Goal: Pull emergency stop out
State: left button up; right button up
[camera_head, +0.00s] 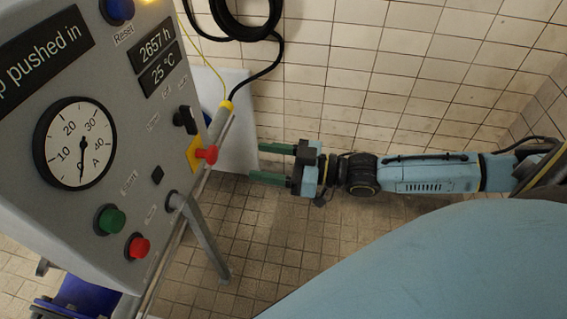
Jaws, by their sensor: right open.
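The emergency stop (207,155) is a red knob on a yellow plate, near the right edge of the grey control panel (75,200). The panel display (40,60) ends with "p pushed in". My right gripper (262,163) comes in from the right, with two green fingers spread apart and pointing left towards the knob. It is open and empty, a short way to the right of the knob and not touching it. My left gripper is not in view.
The panel also carries a dial gauge (75,143), a green button (110,220), a red button (138,246), a black switch (186,120) and a blue Reset button (118,10). A black cable (262,66) hangs by the tiled wall. Floor below my right arm is clear.

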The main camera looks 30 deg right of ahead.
jog(key=shift+v, duration=1.75)
jog(key=w+d+f+m+h+b, duration=0.1)
jog(key=w+d+f+h+b, duration=0.2)
jog(key=f, duration=0.6)
jog(key=d+f+m+h+b, duration=0.1)
jog(key=d+f+m+h, duration=0.2)
jog(key=f, duration=0.6)
jog(key=s+d+f+g+h+b, duration=0.1)
jog(key=s+d+f+h, duration=0.15)
jog(key=f, duration=0.65)
jog(key=s+d+f+g+h+b, duration=0.1)
jog(key=s+d+f+h, duration=0.15)
jog(key=f, duration=0.65)
jog(key=s+a+f+m+g+h+b, duration=0.15)
jog(key=s+f+g, duration=0.25)
jog(key=s+f, duration=0.95)
jog(key=s+a+f+g+b, duration=0.1)
jog(key=s+a+f+g, duration=0.1)
jog(key=s, duration=0.4)
jog(key=s+a+f+g+b, duration=0.1)
jog(key=s+a+f+g, duration=0.1)
jog(key=s+a+f, duration=0.2)
jog(key=s+a+f+m+g+b, duration=0.1)
jog(key=s+a+f, duration=0.2)
jog(key=s+f, duration=0.3)
jog(key=shift+s+g, duration=0.4)
jog(key=shift+s, duration=0.75)
jog(key=shift+f, duration=0.1)
